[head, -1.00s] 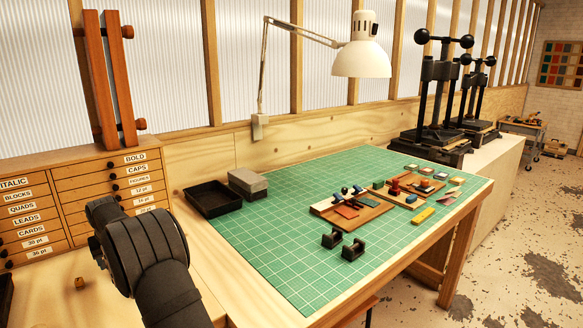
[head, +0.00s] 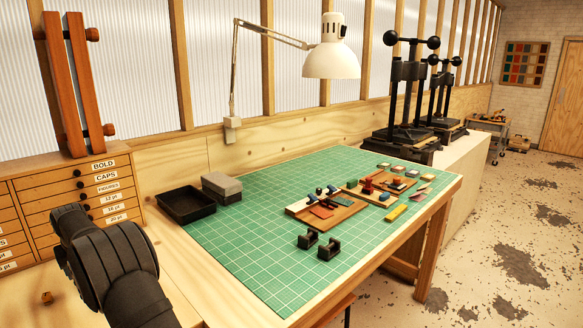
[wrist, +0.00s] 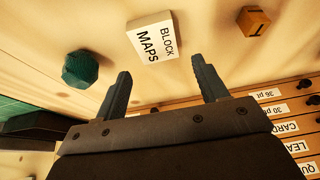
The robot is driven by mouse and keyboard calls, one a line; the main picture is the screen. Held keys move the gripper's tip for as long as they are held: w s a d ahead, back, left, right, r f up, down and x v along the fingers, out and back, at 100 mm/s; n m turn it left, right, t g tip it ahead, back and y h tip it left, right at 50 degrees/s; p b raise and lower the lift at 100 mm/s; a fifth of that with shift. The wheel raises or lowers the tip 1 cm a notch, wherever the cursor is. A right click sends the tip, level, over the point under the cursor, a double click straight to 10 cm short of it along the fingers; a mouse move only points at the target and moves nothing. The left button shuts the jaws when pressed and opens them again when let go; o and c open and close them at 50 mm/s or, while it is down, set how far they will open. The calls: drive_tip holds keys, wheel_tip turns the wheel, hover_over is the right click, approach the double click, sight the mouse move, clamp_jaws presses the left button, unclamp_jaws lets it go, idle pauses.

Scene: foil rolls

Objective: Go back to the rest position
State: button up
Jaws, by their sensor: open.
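My gripper (wrist: 160,68) is open and empty in the wrist view. Its two dark fingers stand apart over a pale wooden surface (wrist: 210,30). A white block marked BLOCK MAPS (wrist: 152,38) lies beyond the fingertips, not between them. My dark arm shows at the lower left of the head view, beside the green-topped table; the fingers cannot be made out there.
A teal faceted piece (wrist: 80,69) and an orange cube (wrist: 253,20) lie near the fingers. A labelled drawer cabinet (head: 100,200) stands behind my arm. A black tray (head: 185,207) and a grey box (head: 222,188) are on the table. Much of the green mat (head: 245,250) is clear.

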wheel_tip(320, 180, down, 4)
drive_tip(key=shift+r, duration=0.1)
drive_tip(key=v, duration=1.2)
drive_tip(key=x, duration=1.1)
drive_tip(key=shift+w+a, duration=0.2)
wheel_tip(320, 180, up, 3)
drive_tip(key=shift+r, duration=0.2)
drive_tip(key=w+d+r, duration=0.3)
drive_tip(key=d+r, duration=0.4)
drive_tip(key=d, duration=0.4)
drive_tip(key=s+a, duration=0.2)
drive_tip(key=s, duration=0.7)
drive_tip(key=s+a, duration=0.2)
drive_tip(key=s, duration=0.6)
drive_tip(key=s+a+f, duration=0.2)
drive_tip(key=a, duration=0.1)
drive_tip(key=s+a+f, duration=0.2)
drive_tip(key=a+f, duration=0.1)
drive_tip(key=s+a+f, duration=0.2)
drive_tip(key=a+f, duration=0.1)
drive_tip(key=a, duration=0.1)
drive_tip(key=shift+f, duration=0.95)
